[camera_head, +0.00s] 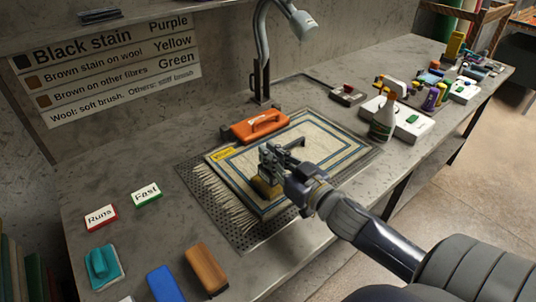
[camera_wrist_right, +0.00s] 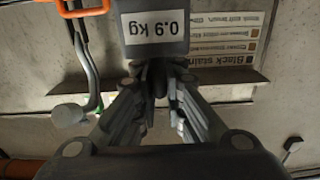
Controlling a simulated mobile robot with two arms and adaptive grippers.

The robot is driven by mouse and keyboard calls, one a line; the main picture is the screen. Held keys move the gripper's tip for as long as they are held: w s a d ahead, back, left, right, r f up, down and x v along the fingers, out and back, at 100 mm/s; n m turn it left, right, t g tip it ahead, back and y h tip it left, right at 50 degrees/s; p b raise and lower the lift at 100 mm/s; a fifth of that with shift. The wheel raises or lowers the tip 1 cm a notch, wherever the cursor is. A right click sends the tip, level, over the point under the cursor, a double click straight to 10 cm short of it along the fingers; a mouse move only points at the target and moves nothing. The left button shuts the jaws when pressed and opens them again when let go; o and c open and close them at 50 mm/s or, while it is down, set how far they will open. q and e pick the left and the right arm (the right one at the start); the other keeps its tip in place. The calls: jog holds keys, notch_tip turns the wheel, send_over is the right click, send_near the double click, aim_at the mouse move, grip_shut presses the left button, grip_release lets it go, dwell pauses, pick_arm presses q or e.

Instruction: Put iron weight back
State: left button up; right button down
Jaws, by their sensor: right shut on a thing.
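The iron weight (camera_wrist_right: 155,30) is a grey block with a white "0.9 kg" label, upside down in the right wrist view. My right gripper (camera_head: 281,165) is over the rug (camera_head: 315,148). In the right wrist view its fingers (camera_wrist_right: 157,78) are shut at the weight's dark grip. In the head view the weight is small and partly hidden by the gripper, so I cannot tell whether it touches the rug. A yellowish-tan block (camera_head: 265,188) shows just below the gripper on the rug. My left gripper is not in view.
The rug lies on a perforated metal tray (camera_head: 240,232). A spray bottle (camera_head: 384,120) stands at right. Runs (camera_head: 100,216) and Fast (camera_head: 146,195) blocks and several brushes (camera_head: 206,268) are at left.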

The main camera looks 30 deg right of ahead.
jog(key=shift+s+a+r+p, duration=1)
jog(key=shift+s+a, duration=0.65)
jog(key=shift+s, duration=5.05)
jog(key=a+f+m+h, duration=0.1)
jog(key=a+f, duration=0.3)
jog(key=a, duration=0.5)
jog(key=shift+w+a+h, duration=0.25)
jog(key=shift+a+h, duration=0.05)
jog(key=shift+a, duration=0.05)
